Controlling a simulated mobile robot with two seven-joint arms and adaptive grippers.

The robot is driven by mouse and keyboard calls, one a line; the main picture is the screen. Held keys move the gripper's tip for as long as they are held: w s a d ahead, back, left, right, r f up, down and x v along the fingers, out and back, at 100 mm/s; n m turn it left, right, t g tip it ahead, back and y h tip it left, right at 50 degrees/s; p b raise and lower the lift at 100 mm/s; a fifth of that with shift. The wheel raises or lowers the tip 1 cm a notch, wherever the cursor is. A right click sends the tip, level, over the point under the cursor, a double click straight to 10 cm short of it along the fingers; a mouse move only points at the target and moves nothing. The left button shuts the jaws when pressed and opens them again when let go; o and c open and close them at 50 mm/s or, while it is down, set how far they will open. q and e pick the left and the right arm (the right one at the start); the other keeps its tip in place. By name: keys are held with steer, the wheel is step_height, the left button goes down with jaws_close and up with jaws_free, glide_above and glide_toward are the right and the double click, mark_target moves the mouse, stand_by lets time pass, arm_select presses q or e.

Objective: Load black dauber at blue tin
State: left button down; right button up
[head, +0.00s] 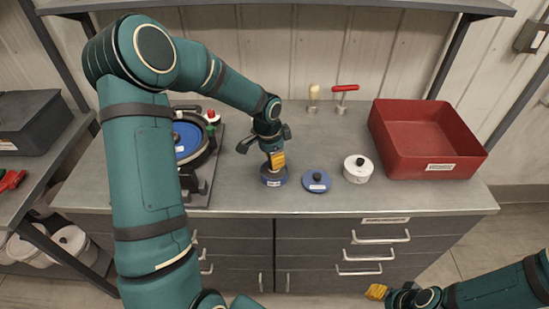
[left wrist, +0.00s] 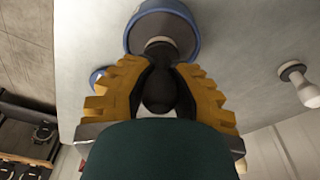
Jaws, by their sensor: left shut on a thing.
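My left gripper (head: 275,158) is over the counter, its yellow fingers shut on the black dauber. In the left wrist view the dauber's round black handle (left wrist: 160,92) is between the fingers (left wrist: 158,88). The dauber points down at the open blue tin (left wrist: 134,36), and its lower end appears over or inside the mouth; I cannot tell how deep. In the head view the blue tin (head: 273,181) stands right below the fingers.
A white lidded tin (head: 357,174) stands right of the blue lid. A red bin (head: 427,165) is at the counter's right. A cream-handled tool (head: 313,94) and a red-handled tool (head: 344,89) stand at the back. A device with a blue disc (head: 186,139) is at left.

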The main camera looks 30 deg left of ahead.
arm_select(q)
steer(key=shift+f+b, duration=0.4)
steer(key=shift+f, duration=0.15)
stand_by(1.4)
steer(key=shift+r+p, duration=2.6)
steer(key=shift+r, duration=0.95)
